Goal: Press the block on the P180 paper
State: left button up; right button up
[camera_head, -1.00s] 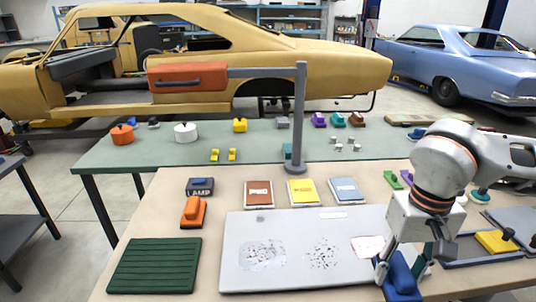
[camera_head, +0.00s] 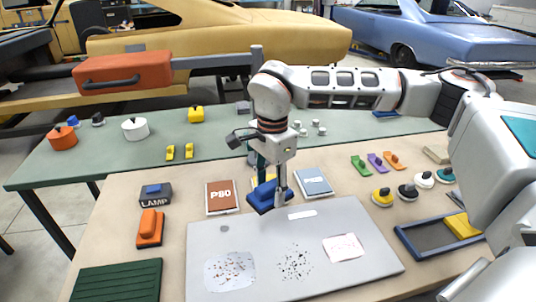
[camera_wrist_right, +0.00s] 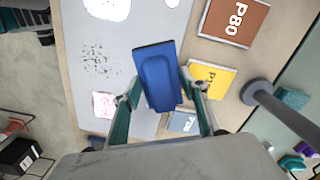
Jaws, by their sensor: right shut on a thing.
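My right gripper (camera_head: 268,188) is shut on a blue block (camera_head: 270,199). The block has a raised grip on top and also shows between the fingers in the right wrist view (camera_wrist_right: 157,75). In the head view it is in front of the yellow paper (camera_head: 254,182) and hides most of it. In the right wrist view, the yellow paper (camera_wrist_right: 212,78) lies just right of the block, its label starting "P1" and partly covered by a finger. I cannot tell how high the block is. My left gripper is not in view.
A brown P80 paper (camera_head: 221,197) and a blue-grey paper (camera_head: 313,182) flank the yellow one. A grey panel (camera_head: 330,284) with speckled patches lies in front. An orange block (camera_head: 150,228) and LAMP box (camera_head: 156,195) are left. A red-orange boom lamp (camera_head: 136,72) hangs behind.

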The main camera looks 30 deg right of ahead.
jog(key=shift+w+d+f+m+p, duration=0.75)
jog(key=shift+w+m, duration=1.3)
jog(key=shift+m, duration=2.8)
jog(key=shift+w+d+f+m+p, duration=0.3)
jog(key=shift+w+d+m+p, duration=1.35)
jog(key=shift+m, duration=3.15)
jog(key=shift+w+d+f+m+p, duration=0.5)
jog(key=shift+w+m, duration=1.95)
jog(key=shift+m, duration=2.4)
notch_tip(320, 180, down, 3)
jog(key=shift+d+r+b, duration=0.1)
jog(key=shift+b, duration=0.95)
jog(key=shift+f+b, duration=0.35)
jog(key=shift+f, duration=0.3)
jog(key=shift+f+b, duration=0.15)
jog(key=shift+b, duration=0.15)
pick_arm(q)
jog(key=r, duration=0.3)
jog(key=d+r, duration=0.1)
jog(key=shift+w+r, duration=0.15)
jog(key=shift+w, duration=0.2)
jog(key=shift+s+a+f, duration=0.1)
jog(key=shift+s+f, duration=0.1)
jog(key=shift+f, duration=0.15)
